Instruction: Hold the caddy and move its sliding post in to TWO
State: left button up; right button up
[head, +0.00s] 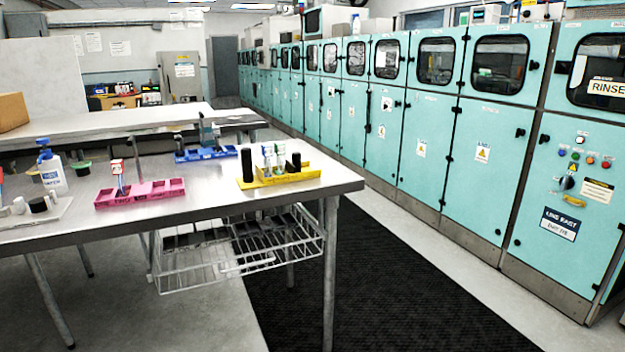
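Three low caddies stand on the metal table. A yellow caddy (300,175) is near the right end, with light slim items (268,155) upright in it. A tall black cylinder (246,165) stands at its left end and a shorter black one (296,161) towards its right. A pink caddy (150,192) is left of it, with an upright red-and-white item (118,172) near its left end. A blue caddy (215,153) is farther back, with dark grey upright parts. I cannot tell which upright is the sliding post, and any TWO marking is unreadable. Neither gripper is in view.
The metal table (215,202) has bare space between the caddies and along its front edge. A white pump bottle (52,172), a green bowl (82,168) and small cylinders are at the left. A wire rack (240,255) hangs below. Teal cabinets (480,150) line the right.

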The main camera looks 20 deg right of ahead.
aim_at(294, 167)
jog(key=z, duration=0.65)
jog(key=i, duration=0.65)
jog(key=z, duration=0.45)
jog(key=i, duration=1.1)
jog(key=u, duration=0.4)
